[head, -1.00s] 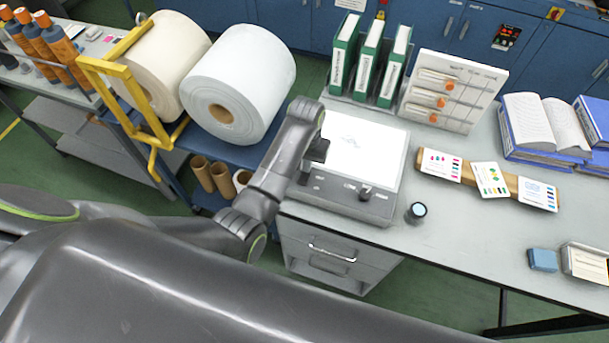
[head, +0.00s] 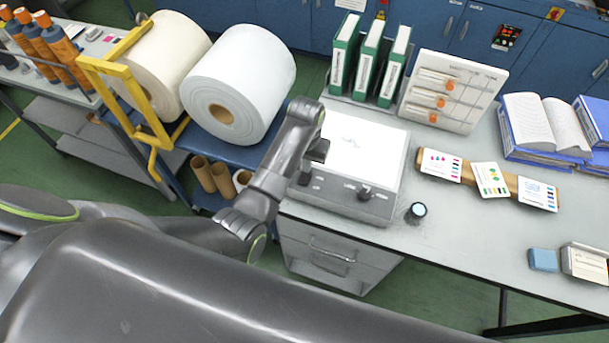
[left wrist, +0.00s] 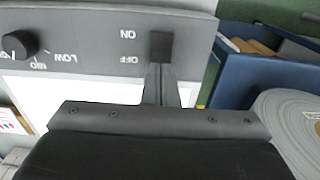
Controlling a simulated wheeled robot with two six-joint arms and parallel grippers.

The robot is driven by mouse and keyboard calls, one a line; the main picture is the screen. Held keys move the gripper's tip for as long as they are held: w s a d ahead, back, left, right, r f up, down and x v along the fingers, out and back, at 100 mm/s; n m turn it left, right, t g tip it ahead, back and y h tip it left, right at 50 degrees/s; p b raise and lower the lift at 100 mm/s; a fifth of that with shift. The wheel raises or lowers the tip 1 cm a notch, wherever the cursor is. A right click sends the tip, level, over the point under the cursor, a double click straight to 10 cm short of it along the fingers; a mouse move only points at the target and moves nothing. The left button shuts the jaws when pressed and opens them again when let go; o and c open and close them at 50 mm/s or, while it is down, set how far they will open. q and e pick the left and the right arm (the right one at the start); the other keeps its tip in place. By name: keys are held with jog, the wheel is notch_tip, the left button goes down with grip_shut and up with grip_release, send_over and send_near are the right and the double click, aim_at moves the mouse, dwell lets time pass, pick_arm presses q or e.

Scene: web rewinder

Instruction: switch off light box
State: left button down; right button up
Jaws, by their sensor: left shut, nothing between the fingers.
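The light box (head: 385,160) stands on the left end of the grey bench, and its white panel (head: 360,148) is bright. My left gripper (left wrist: 161,68) is shut and empty at the box's front control strip. In the left wrist view the dark switch (left wrist: 160,46) sits beside the ON and OFF lettering, which appears upside down. The fingertips meet or overlap the switch's edge on the OFF side; I cannot tell whether they touch it. A dimmer knob (left wrist: 20,44) is on the same strip; it also shows in the head view (head: 364,192). My right gripper is not in view.
Green binders (head: 370,62) and a sample rack (head: 450,92) stand behind the box.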

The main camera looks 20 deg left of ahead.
pick_arm(q)
jog(key=shift+f+b, duration=0.4)
jog(key=shift+f, duration=0.5)
dwell(0.8)
notch_tip(320, 180, up, 3)
jog(key=shift+f+p, duration=0.15)
jog(key=shift+p, duration=1)
jog(key=shift+r, duration=2.2)
